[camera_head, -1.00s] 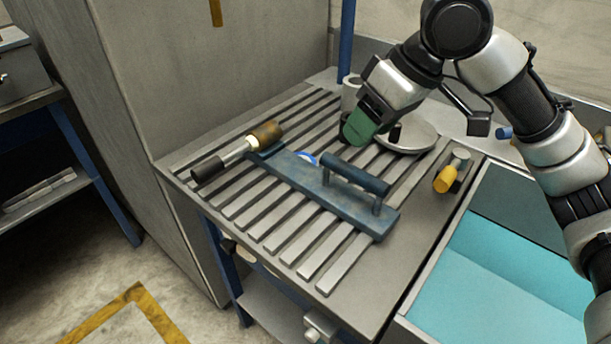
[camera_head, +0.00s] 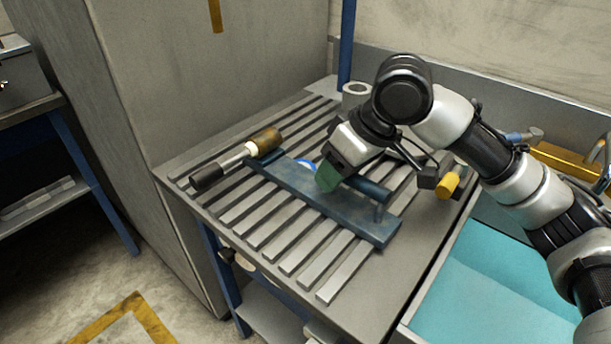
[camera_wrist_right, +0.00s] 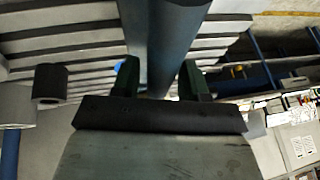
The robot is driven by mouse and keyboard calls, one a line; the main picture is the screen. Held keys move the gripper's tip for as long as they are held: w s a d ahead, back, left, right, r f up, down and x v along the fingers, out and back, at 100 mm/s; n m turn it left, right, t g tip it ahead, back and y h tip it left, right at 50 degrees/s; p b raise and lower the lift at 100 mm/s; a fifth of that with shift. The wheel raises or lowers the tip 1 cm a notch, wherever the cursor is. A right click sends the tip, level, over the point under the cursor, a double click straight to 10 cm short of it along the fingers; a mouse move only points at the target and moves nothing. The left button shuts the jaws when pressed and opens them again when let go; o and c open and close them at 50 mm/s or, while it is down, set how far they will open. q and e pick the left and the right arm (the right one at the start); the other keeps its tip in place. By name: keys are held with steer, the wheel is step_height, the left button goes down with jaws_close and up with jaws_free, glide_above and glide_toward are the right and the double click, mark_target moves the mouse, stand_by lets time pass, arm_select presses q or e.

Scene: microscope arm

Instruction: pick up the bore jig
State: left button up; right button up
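I take the bore jig (camera_head: 350,216) to be the long blue plate with a raised bar handle, lying on the slatted table in the head view. My right gripper (camera_head: 327,180), with green fingers, is over the handle and hides part of it. In the right wrist view the blue handle (camera_wrist_right: 165,45) runs between the two fingers of the right gripper (camera_wrist_right: 160,75), one on each side. The fingers look open, close to the handle; contact cannot be made out. My left gripper is not in view.
A mallet-like tool (camera_head: 262,143) with a brown head and dark grip lies left of the jig. A yellow-ended tool (camera_head: 447,186) lies to the right. A grey ring-shaped cylinder (camera_head: 355,94) stands behind. A teal-lined bin (camera_head: 490,285) is at the front right.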

jaws_close()
steer(key=shift+r, duration=0.15)
stand_by(1.0)
